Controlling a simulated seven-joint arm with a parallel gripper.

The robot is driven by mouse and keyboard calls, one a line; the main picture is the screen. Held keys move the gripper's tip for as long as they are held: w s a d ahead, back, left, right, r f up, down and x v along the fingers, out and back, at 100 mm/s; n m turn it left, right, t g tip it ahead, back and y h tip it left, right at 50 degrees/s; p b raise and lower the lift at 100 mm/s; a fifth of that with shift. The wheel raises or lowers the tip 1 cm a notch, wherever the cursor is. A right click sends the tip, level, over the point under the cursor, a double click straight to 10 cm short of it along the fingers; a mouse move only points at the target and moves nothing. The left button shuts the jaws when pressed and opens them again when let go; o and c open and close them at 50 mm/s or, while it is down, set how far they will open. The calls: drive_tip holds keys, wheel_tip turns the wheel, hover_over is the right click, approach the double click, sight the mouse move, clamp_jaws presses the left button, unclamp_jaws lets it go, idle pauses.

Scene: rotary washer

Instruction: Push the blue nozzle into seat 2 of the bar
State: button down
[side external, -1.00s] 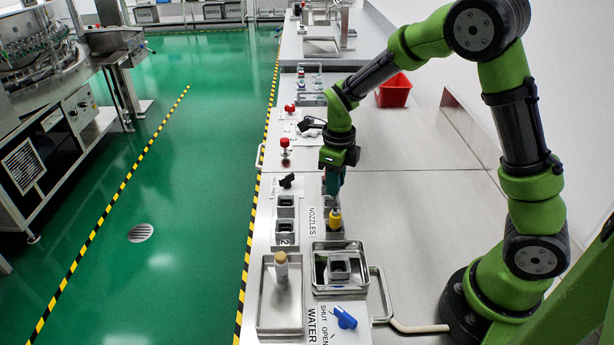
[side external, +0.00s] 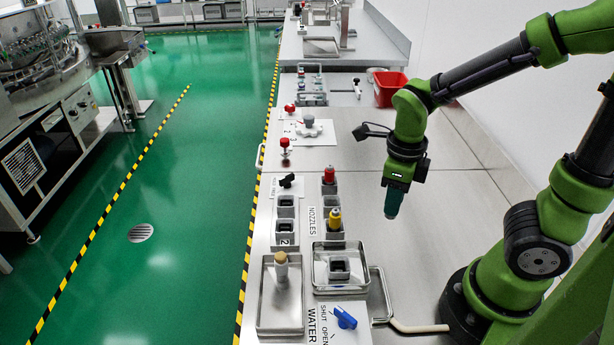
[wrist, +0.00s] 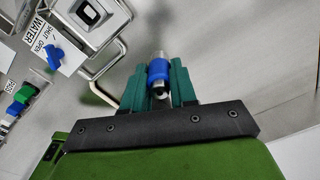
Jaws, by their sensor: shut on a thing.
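The blue nozzle (wrist: 158,70) is between the green fingers of my gripper (wrist: 160,85) in the wrist view, with a blue band and pale metal ends. In the side view my gripper (side external: 393,210) hangs over bare bench, right of the nozzle holders; the nozzle is hard to make out there. Two square seats of the bar, an upper one (side external: 285,203) and a lower one (side external: 285,227), look empty. The label "2" (side external: 284,240) is just below the lower one. My gripper is well to their right and apart from them.
A red nozzle (side external: 329,176) and a yellow nozzle (side external: 335,218) stand in holders, with an empty holder (side external: 331,202) between them.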

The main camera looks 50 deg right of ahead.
drive_tip(key=r, duration=0.6)
drive_tip(key=shift+w+r, duration=0.15)
drive_tip(key=shift+w, duration=0.05)
drive_tip(key=w+a, duration=1.2)
drive_tip(key=w, duration=0.5)
drive_tip(key=shift+w+a+f, duration=0.1)
drive_tip(key=shift+a+f, duration=0.05)
drive_tip(key=shift+f, duration=2)
drive_tip(key=shift+w+a+f, duration=0.1)
drive_tip(key=shift+f, duration=2.1)
drive_tip(key=shift+a+f, duration=0.15)
drive_tip(key=shift+f, duration=2)
drive_tip(key=shift+f, duration=0.55)
drive_tip(key=c, duration=0.8)
unclamp_jaws()
